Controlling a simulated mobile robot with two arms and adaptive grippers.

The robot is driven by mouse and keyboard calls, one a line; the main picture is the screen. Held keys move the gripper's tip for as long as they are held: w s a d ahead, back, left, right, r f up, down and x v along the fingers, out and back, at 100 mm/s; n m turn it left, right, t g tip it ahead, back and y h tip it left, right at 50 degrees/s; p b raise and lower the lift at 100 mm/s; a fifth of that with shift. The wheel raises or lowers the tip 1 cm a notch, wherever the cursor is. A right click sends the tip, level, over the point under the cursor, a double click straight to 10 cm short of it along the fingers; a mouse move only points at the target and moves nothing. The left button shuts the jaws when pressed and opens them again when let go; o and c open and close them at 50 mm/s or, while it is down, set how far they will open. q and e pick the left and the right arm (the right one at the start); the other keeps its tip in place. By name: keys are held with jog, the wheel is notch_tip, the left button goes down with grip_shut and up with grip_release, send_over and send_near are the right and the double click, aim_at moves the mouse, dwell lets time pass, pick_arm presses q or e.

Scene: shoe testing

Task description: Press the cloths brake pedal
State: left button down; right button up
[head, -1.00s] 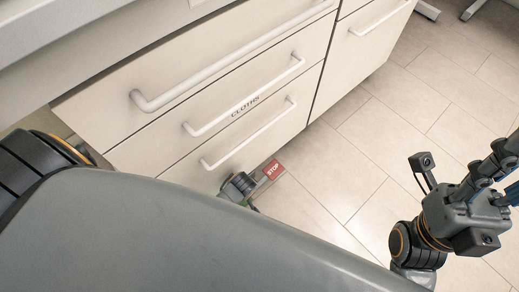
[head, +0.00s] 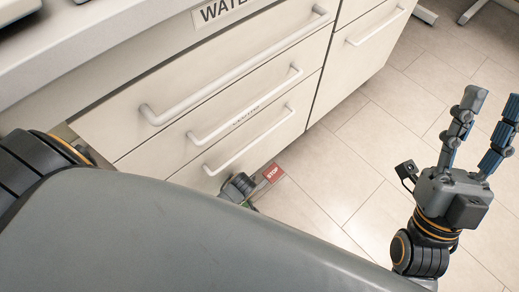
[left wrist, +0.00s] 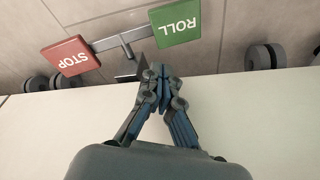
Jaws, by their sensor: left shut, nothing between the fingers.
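The cloths drawer unit (head: 165,155) has a small dark label on its front, blurred now. Low beside it is the red STOP pedal (head: 272,172), also in the left wrist view (left wrist: 70,56). The green ROLL pedal (left wrist: 175,24) is joined to it by a metal bar (left wrist: 120,40). In the left wrist view my left gripper (left wrist: 158,74) is shut and empty. Its tips appear just below the bar, nearer the green pedal; contact cannot be told. In the head view, only part of its grey body shows beside the red pedal. My right gripper (head: 492,112) is open and empty, fingers up.
A drawer front with a WATER label (head: 221,10) is above, under a worktop (head: 75,60). White handles (head: 240,70) stick out from the drawers. Casters (left wrist: 262,56) show near the floor.

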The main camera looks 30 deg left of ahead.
pick_arm(q)
jog(key=shift+r+p, duration=0.3)
jog(key=shift+r, duration=0.05)
jog(key=shift+r+p, duration=0.75)
jog(key=shift+p, duration=0.1)
pick_arm(e)
jog(key=w+f+g+h, duration=0.2)
jog(key=w+f+g, duration=0.4)
jog(key=f, duration=0.2)
jog(key=shift+w+a+g, duration=0.3)
pick_arm(q)
jog(key=shift+s, duration=0.1)
